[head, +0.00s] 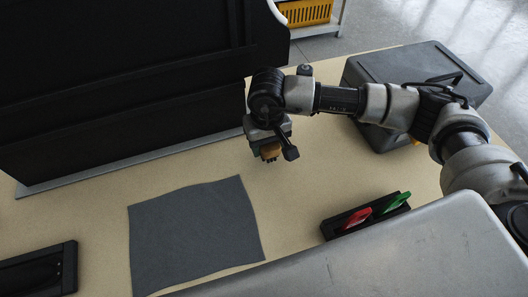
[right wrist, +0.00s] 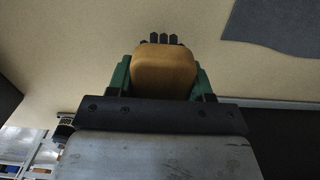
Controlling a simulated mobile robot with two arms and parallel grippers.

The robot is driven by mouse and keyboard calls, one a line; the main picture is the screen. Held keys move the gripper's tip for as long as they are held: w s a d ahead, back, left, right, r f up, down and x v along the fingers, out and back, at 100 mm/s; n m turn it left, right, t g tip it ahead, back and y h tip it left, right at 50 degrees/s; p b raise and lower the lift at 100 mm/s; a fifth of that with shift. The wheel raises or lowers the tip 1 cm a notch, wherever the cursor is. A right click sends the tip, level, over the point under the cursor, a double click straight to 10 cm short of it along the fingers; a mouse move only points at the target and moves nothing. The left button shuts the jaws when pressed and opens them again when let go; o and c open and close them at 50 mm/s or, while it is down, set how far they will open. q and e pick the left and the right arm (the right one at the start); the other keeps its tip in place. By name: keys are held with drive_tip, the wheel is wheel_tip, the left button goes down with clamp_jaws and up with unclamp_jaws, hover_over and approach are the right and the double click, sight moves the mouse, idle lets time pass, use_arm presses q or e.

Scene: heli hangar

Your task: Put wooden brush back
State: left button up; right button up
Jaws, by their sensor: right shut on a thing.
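The wooden brush (head: 269,151) is in my right gripper, with its tan wooden body and dark bristles showing below the jaws. In the right wrist view the brush (right wrist: 165,68) sits between two green fingers, its dark bristle tufts at the far end. My right gripper (head: 272,143) is shut on it, above the tan table top, up and right of the grey cloth. In the right wrist view the right gripper (right wrist: 163,80) has the brush squarely between its fingers. I cannot tell the exact height above the table. My left gripper is not in view.
A grey cloth (head: 194,234) lies on the table. A black holder (head: 344,222) with red and green-handled items stands right of it. A dark case (head: 373,85) is at the back right. A black tray (head: 40,272) lies front left. A tall black panel (head: 120,90) stands behind.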

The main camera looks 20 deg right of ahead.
drive_tip(key=shift+w+a+f, duration=0.15)
drive_tip(key=shift+a+f, duration=0.15)
drive_tip(key=shift+f, duration=0.15)
wheel_tip(320, 180, down, 3)
drive_tip(key=shift+f, duration=0.45)
drive_tip(key=o, duration=0.9)
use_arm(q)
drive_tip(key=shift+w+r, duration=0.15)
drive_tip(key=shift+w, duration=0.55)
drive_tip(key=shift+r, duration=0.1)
